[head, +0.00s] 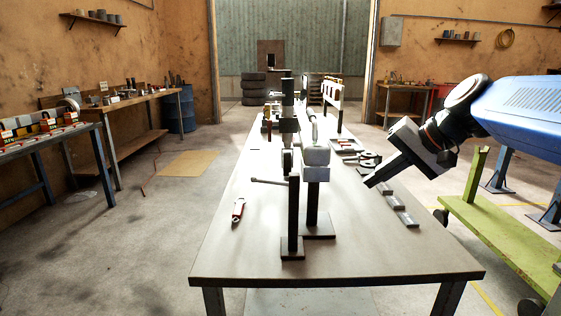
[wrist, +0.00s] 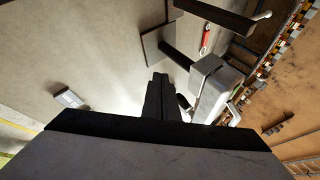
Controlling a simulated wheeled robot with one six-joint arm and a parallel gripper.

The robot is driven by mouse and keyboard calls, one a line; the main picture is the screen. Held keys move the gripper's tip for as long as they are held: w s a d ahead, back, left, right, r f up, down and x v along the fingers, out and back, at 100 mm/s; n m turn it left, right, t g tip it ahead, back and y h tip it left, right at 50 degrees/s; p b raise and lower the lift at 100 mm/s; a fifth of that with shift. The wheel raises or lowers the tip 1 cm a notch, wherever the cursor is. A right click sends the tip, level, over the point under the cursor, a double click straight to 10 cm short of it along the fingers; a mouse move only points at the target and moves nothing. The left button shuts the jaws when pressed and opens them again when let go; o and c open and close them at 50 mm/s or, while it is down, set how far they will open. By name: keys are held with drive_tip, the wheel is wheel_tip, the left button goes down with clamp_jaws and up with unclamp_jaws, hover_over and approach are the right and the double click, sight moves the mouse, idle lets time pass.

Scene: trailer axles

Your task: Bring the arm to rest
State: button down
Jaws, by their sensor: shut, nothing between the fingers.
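My gripper (head: 373,181) is at the right side of the head view, held above the right part of the long table (head: 240,254) and pointing down to the left. Its fingers are together with nothing between them. In the wrist view the dark shut fingers (wrist: 161,96) reach up the middle of the picture. My blue arm comes in from the right edge of the head view.
An axle (head: 316,153) rests on dark stands on the table. A red-handled tool (head: 238,210) lies left of it. Small grey blocks (head: 396,202) lie under my gripper. A green cart (head: 500,238) stands at the right.

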drive_tip(key=s+d+f+n+h, duration=0.2)
drive_tip(key=s+d+f+h, duration=0.1)
drive_tip(key=s+f, duration=0.8)
drive_tip(key=s+d+f+n+h, duration=0.2)
drive_tip(key=s+d+f+h, duration=0.1)
drive_tip(key=s+f, duration=0.7)
drive_tip(key=shift+s+d+f+g, duration=0.3)
drive_tip(key=shift+s+f+g, duration=0.1)
drive_tip(key=shift+s, duration=0.25)
drive_tip(key=shift+r, duration=0.1)
